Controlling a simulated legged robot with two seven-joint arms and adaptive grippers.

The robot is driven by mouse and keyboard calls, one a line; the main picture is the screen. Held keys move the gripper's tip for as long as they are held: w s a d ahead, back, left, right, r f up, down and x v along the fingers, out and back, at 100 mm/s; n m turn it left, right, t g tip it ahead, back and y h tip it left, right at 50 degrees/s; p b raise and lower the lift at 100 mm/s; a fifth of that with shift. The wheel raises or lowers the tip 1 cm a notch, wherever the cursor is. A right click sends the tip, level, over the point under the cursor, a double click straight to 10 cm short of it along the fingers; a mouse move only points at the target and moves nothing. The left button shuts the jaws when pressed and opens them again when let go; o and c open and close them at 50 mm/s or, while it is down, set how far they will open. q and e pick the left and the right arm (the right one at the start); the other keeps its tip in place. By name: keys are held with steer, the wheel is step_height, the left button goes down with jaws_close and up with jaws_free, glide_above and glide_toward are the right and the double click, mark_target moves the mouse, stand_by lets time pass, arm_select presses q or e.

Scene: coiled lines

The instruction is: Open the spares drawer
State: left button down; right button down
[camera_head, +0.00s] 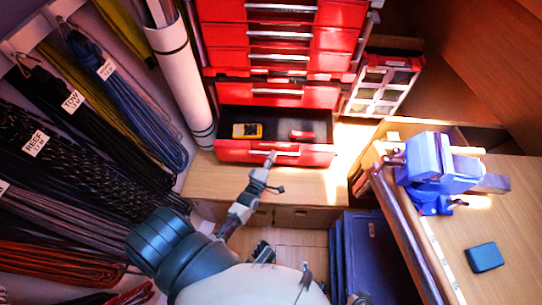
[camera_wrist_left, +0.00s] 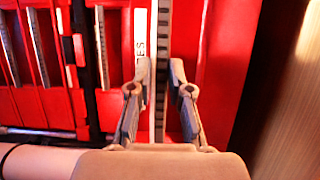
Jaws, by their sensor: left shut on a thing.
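The low drawer (camera_head: 230,150) of the red cabinet stands pulled out, its dark inside showing. A yellow meter-like thing (camera_head: 246,130) and a small red thing (camera_head: 301,135) lie in it. My left gripper (camera_head: 271,158) is at the drawer's front and shut on its handle (camera_head: 288,153). In the left wrist view, my left gripper (camera_wrist_left: 160,82) has one finger on each side of the pale handle bar (camera_wrist_left: 154,110). A white label (camera_wrist_left: 140,38) on the red front is partly hidden, so I cannot read it whole. My right gripper does not show.
Shut red drawers (camera_head: 285,60) rise above. Coiled ropes (camera_head: 105,90) hang at the left beside a white roll (camera_head: 182,75). A blue vise (camera_head: 430,165) and a dark blue box (camera_head: 485,257) are on the bench (camera_head: 490,225) at the right. Blue panels (camera_head: 375,260) stand below.

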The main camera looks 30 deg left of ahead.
arm_select(q)
steer(key=c, duration=1.1)
jaws_free()
steer(key=shift+f, duration=0.1)
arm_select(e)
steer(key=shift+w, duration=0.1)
arm_select(q)
steer(key=s, duration=0.4)
steer(key=s+d, duration=0.1)
steer(key=s, duration=0.6)
steer(key=shift+s+d, duration=0.35)
steer(key=shift+d, duration=0.05)
